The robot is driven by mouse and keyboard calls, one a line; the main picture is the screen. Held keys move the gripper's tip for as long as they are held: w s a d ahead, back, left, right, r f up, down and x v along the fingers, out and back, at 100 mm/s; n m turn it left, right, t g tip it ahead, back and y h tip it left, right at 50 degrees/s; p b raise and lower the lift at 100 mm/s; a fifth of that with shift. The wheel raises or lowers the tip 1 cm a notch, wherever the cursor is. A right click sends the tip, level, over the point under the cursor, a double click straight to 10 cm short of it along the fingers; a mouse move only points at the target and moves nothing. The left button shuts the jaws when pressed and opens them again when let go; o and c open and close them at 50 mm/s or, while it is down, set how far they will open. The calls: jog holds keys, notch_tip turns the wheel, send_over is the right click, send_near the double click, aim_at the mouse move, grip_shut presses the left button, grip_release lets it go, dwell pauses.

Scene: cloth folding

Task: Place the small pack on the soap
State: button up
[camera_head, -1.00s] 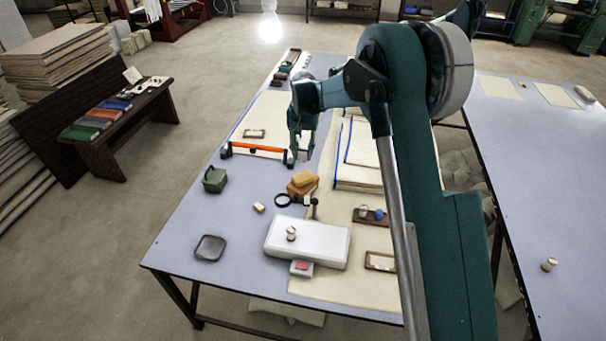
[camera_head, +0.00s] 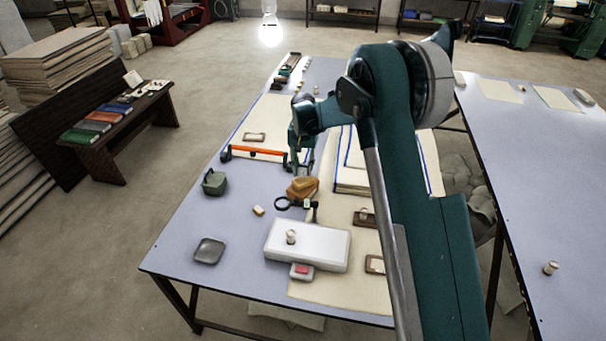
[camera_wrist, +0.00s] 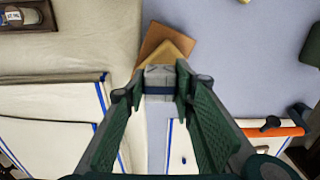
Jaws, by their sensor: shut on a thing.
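My gripper (camera_head: 301,171) is shut on a small pale pack with a dark band, whose pale face (camera_wrist: 159,73) shows between the fingertips in the wrist view. A tan-yellow block (camera_wrist: 178,48), which looks like the soap, lies at an angle on an orange-brown block (camera_wrist: 153,38). In the head view the tan block (camera_head: 304,183) and brown block (camera_head: 300,194) sit just below my fingertips. In the wrist view the pack overlaps the tan block's near edge. I cannot tell whether they touch.
A magnifier (camera_head: 283,203) and a white box (camera_head: 307,246) stand in front of the blocks. A green container (camera_head: 214,182) is to the left. An orange-handled tool (camera_head: 255,153) lies behind. Stacked cloth (camera_head: 350,180) is on the right. Bare tabletop lies left of the blocks.

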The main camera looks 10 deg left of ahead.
aim_at(303, 173)
jog(key=shift+f, duration=1.35)
jog(key=shift+f, duration=0.2)
jog(key=o, duration=0.9)
jog(key=shift+r, duration=0.2)
notch_tip(303, 173, up, 12)
jog(key=shift+p, duration=0.4)
